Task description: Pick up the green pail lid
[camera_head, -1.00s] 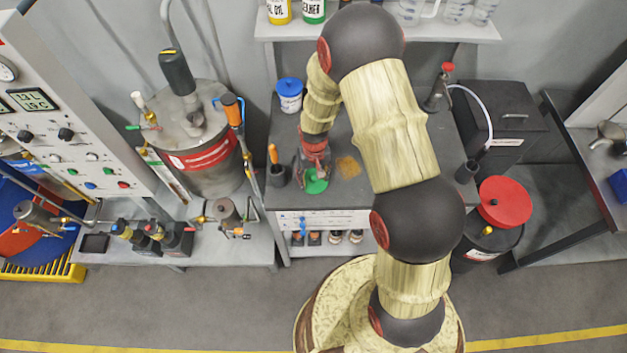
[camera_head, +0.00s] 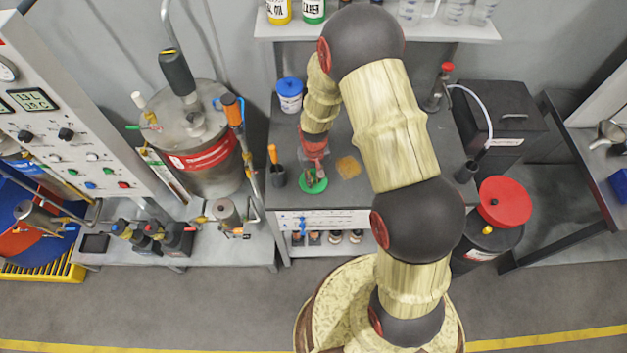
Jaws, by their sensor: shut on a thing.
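The green pail lid (camera_head: 322,187) is a small green disc near the front edge of the grey bench (camera_head: 345,198). My gripper (camera_head: 312,178) is over it and shut on it, covering part of the lid. The arm links above hide some of the gripper. I cannot tell whether the lid still touches the bench top.
A white pail with a blue lid (camera_head: 290,92) stands at the bench's back left. A dark holder (camera_head: 278,176) with an orange-handled tool is just left of my gripper. A tan sponge-like patch (camera_head: 348,167) lies to the right. A dark cup (camera_head: 466,171) stands farther right.

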